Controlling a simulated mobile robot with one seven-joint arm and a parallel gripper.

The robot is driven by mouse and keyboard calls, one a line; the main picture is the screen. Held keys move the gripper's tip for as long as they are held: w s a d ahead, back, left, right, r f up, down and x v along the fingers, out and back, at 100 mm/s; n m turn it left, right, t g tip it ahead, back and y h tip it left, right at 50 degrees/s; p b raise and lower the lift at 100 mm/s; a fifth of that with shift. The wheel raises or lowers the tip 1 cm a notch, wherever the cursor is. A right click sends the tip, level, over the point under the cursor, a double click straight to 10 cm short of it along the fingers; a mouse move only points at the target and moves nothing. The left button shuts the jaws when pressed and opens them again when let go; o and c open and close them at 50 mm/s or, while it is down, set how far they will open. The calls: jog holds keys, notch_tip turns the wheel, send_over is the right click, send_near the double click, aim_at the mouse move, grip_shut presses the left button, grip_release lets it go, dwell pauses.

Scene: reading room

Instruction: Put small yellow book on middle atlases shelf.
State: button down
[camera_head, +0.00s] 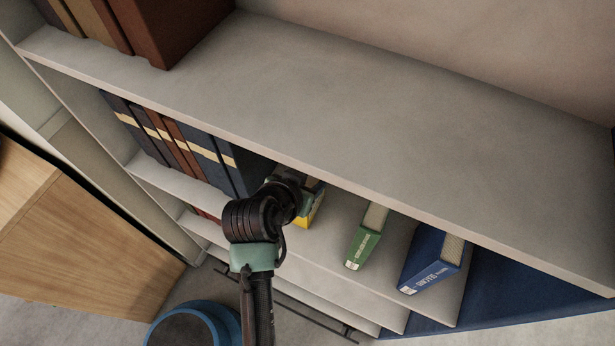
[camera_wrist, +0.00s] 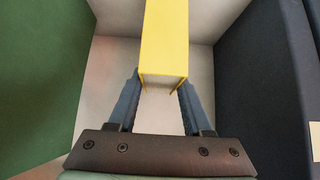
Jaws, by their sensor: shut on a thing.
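The small yellow book (camera_wrist: 165,40) is between the two fingers of my gripper (camera_wrist: 160,88) in the wrist view, and the gripper is shut on it. In the head view a bit of the yellow book (camera_head: 312,214) shows beside my gripper (camera_head: 303,197), which reaches into a shelf (camera_head: 336,222) below the wide top board. The book lies in the gap between dark blue volumes and a green book. Most of the book is hidden in the head view. I cannot tell whether it touches the shelf board.
Dark blue volumes (camera_head: 236,168) stand left of my gripper. A green book (camera_head: 364,245) and a blue book (camera_head: 433,262) stand to the right. The wide board (camera_head: 380,110) is just above. A wooden cabinet (camera_head: 85,235) and a blue round stool (camera_head: 195,325) are lower left.

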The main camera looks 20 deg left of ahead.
jog(key=shift+c, duration=1.6)
grip_release()
jog(key=shift+r, duration=0.15)
jog(key=v, duration=1.2)
